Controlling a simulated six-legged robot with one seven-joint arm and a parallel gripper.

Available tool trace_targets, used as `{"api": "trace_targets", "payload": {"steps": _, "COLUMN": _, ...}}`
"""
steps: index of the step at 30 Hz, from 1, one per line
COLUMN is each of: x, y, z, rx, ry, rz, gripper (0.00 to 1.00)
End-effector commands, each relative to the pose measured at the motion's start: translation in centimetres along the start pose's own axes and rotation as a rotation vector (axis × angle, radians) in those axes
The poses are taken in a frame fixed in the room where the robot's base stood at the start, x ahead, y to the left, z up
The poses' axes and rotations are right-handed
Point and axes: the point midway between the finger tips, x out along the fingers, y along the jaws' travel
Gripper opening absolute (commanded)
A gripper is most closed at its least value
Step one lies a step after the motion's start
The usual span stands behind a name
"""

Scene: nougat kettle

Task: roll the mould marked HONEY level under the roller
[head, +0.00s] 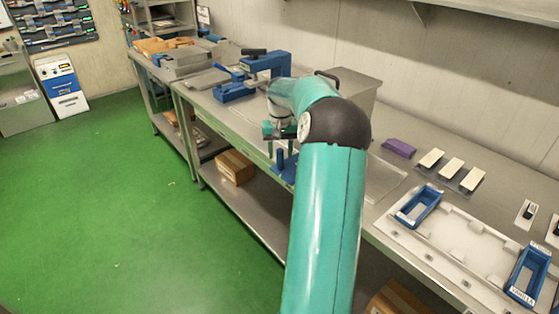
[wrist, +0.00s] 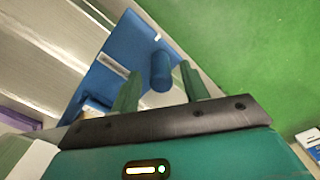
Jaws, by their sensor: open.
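My gripper (head: 276,141) is open, at the end of the teal arm over the bench's front edge. In the wrist view its two fingers (wrist: 160,72) stand apart on either side of a blue upright peg (wrist: 160,70); whether they touch it I cannot tell. The peg belongs to a blue fixture (head: 283,168), partly hidden by my arm, which also shows as a broad blue body (wrist: 103,65) with a pale strip. One blue mould frame (head: 433,196) lies on the white tray, its label unreadable. Another blue mould (head: 541,262) reads VANILLA. I cannot make out HONEY or identify the roller.
The white tray (head: 455,262) has empty places between the moulds. A purple block (head: 399,147) and several white-topped pieces (head: 451,168) lie behind it. A blue clamp-like device (head: 268,63) stands farther back on the bench. The green floor (head: 120,215) at left is clear.

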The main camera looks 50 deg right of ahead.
Motion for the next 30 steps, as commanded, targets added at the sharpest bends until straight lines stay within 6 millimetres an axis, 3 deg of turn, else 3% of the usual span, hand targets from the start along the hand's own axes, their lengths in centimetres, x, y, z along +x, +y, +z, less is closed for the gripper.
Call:
{"api": "trace_targets", "payload": {"steps": 3, "x": 2.1, "y": 0.0, "z": 0.0, "rx": 0.000, "ry": -0.002, "rz": -0.001, "gripper": 0.45}}
{"api": "trace_targets", "payload": {"steps": 7, "x": 3.5, "y": -0.2, "z": -0.2, "rx": -0.002, "ry": 0.000, "rz": -0.001, "gripper": 0.45}}
{"api": "trace_targets", "payload": {"steps": 17, "x": 4.0, "y": -0.2, "z": -0.2, "rx": -0.002, "ry": 0.001, "rz": 0.000, "gripper": 0.45}}
{"api": "trace_targets", "payload": {"steps": 18, "x": 4.0, "y": -0.2, "z": -0.2, "rx": -0.002, "ry": 0.001, "rz": 0.000, "gripper": 0.43}}
{"api": "trace_targets", "payload": {"steps": 25, "x": 4.0, "y": -0.2, "z": -0.2, "rx": -0.002, "ry": 0.001, "rz": 0.000, "gripper": 0.00}}
{"api": "trace_targets", "payload": {"steps": 30, "x": 4.0, "y": -0.2, "z": -0.2, "rx": -0.002, "ry": 0.001, "rz": 0.000, "gripper": 0.00}}
